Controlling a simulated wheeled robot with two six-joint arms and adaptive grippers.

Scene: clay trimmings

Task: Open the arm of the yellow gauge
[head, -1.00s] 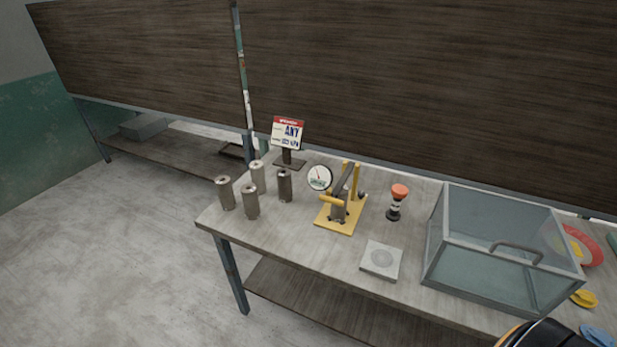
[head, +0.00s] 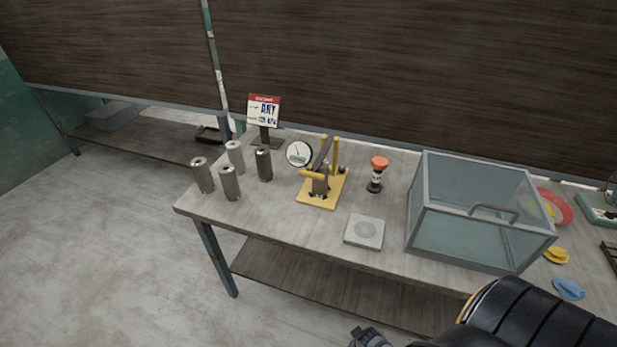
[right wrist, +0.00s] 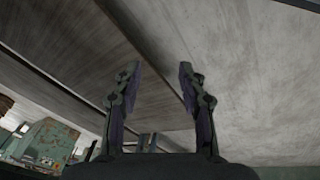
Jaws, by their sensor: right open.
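The yellow gauge (head: 322,188) stands on the table, left of its middle. It has a yellow base plate, two yellow posts, a grey arm with a yellow handle, and a round white dial at its left. My right gripper (right wrist: 157,75) is open and empty in the right wrist view, with a grey surface and a dark edge beyond it. In the head view, part of a dark gripper (head: 370,338) shows at the bottom edge, below the table front and well away from the gauge. I cannot tell its jaws there. My left gripper is not in view.
Several metal cylinders (head: 229,183) and a sign (head: 263,112) stand left of the gauge. A red-topped piece (head: 376,175) and a grey square plate (head: 364,231) are right and in front. The front left table edge is clear.

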